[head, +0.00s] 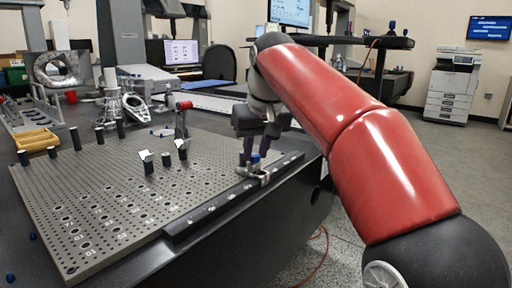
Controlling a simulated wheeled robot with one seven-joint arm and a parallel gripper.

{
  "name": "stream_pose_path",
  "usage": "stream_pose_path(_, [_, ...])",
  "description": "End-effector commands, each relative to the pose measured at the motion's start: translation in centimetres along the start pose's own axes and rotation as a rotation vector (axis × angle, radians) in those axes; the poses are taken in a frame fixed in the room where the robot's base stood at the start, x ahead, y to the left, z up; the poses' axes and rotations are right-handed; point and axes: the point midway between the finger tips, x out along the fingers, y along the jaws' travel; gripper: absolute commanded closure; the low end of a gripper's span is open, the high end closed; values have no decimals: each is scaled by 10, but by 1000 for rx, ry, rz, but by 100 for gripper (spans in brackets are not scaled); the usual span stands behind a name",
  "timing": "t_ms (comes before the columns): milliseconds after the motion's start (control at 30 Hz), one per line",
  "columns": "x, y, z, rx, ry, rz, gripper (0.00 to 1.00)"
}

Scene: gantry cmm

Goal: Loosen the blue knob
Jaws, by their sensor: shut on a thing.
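The blue knob (256,158) shows as a small blue spot near the right edge of the perforated plate, on top of a small metal fixture (258,172) beside a dark numbered rail (225,203). My gripper (256,151) points down over it from the end of my red arm. Its dark fingers stand around the knob and are shut on it. The fingers hide part of the knob, and its exact turn cannot be seen.
The grey perforated plate (110,215) fills the left and middle of the dark table. Several black posts, a red-topped stand (182,118), and metal parts stand towards its back. A yellow tray (36,141) lies at the left. The plate's front half is clear.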

Motion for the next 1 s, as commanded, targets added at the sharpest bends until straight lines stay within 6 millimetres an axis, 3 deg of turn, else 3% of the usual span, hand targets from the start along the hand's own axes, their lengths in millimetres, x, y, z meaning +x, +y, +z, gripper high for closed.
stream_pose_path(600, [-3, 4, -2, -348, 1, -145, 100])
stream_pose_path(1000, [-1, 4, -2, -466, 2, -193, 100])
